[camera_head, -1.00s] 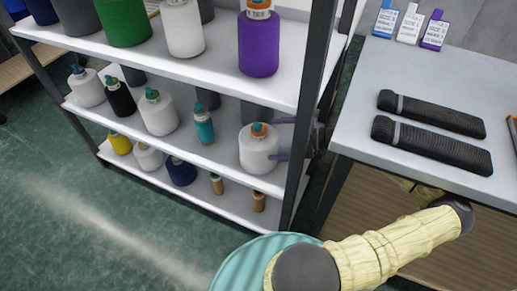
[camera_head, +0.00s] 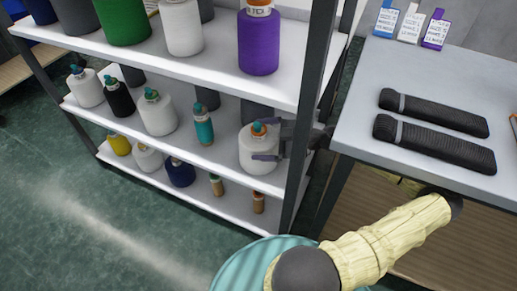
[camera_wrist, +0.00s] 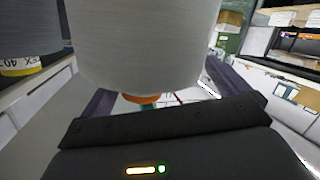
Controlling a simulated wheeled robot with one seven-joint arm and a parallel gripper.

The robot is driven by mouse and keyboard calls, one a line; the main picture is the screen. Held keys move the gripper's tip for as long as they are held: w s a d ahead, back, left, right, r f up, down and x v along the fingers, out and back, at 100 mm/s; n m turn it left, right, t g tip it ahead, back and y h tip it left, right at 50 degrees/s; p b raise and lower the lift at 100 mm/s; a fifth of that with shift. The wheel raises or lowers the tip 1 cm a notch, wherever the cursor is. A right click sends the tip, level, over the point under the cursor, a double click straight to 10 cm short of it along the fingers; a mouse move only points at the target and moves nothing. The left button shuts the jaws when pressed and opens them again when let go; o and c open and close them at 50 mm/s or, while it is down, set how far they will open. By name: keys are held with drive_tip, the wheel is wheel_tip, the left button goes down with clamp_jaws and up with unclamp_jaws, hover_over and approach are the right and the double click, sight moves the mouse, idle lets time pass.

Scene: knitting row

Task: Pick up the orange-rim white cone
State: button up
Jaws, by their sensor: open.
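The orange-rim white cone (camera_head: 256,152) stands upright at the right end of the middle shelf, with an orange and teal top. In the wrist view the white cone (camera_wrist: 145,45) fills the upper middle, its orange rim low in the picture. My gripper (camera_head: 265,142) reaches in from the right, past the shelf post, with its fingers around the cone's upper part. One finger crosses the cone's near side; the other is mostly hidden behind it. In the wrist view my gripper (camera_wrist: 165,92) is open, a finger on each side of the cone. Contact cannot be told.
A dark shelf post (camera_head: 308,115) stands just right of the cone. A teal spool (camera_head: 203,125) is to its left, a dark cone (camera_head: 257,111) behind it. A purple cone (camera_head: 259,42) stands on the shelf above. The table (camera_head: 400,60) at right holds two black rolls.

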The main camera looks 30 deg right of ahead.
drive_tip(key=c, duration=1.6)
drive_tip(key=shift+c, duration=0.2)
